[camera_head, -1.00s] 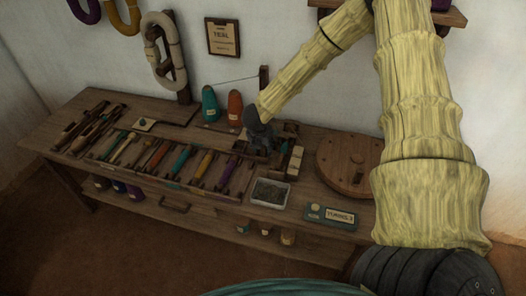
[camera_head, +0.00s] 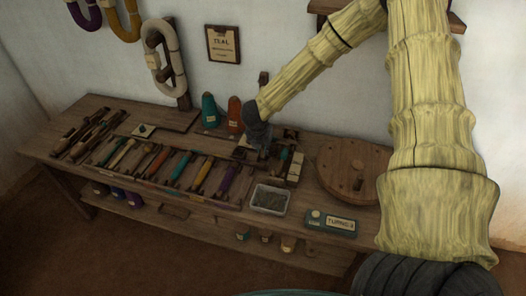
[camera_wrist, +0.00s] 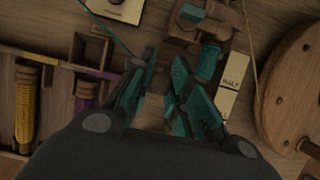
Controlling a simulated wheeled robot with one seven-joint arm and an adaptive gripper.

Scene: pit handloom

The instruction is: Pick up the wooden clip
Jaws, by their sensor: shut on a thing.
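My gripper (camera_head: 258,140) is low over the right half of the wooden bench, pointing down among small wooden parts. In the wrist view its two dark teal-padded fingers (camera_wrist: 163,82) have a narrow gap between them. A small pale wooden piece, which looks like the wooden clip (camera_wrist: 153,108), shows in that gap, held between the fingers. The fingers hide most of it, and I cannot make out its full shape. In the head view the clip is hidden by the gripper. I cannot tell whether it touches the bench.
A wooden frame with a teal spool (camera_wrist: 208,62) and a pale labelled block (camera_wrist: 233,85) stand close right of my fingers. A round wooden disc (camera_head: 355,168) is further right. Coloured bobbins (camera_head: 200,172) lie left. A grey-filled tray (camera_head: 269,198) and teal label box (camera_head: 330,222) are in front.

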